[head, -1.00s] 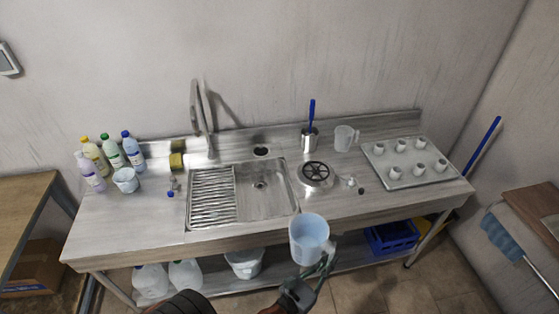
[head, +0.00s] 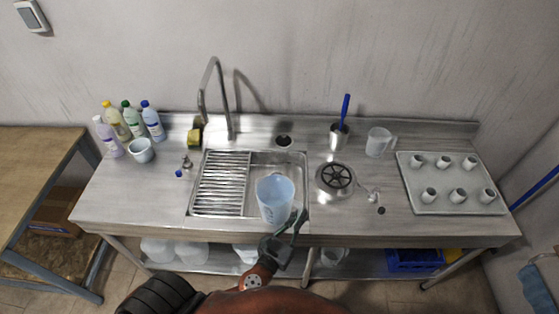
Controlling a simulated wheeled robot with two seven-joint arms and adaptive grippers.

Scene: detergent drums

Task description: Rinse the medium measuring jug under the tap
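A translucent pale-blue measuring jug (head: 275,200), which I take to be the medium one, is in my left gripper (head: 290,235). The gripper is shut on its handle, at the jug's lower right. The jug looks upright and appears over the front of the sink basin (head: 262,168); its height above the basin is hard to judge. The tall curved tap (head: 206,88) stands behind the sink, to the left of the jug and farther back. No water shows at its spout. My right gripper is not in view.
A ribbed drainer (head: 222,183) fills the sink's left side. Bottles (head: 130,121) and a small tub (head: 141,150) stand at left. Right of the sink are a round rinser (head: 336,179), a brush pot (head: 338,137), another jug (head: 379,142) and a tray of cups (head: 424,205).

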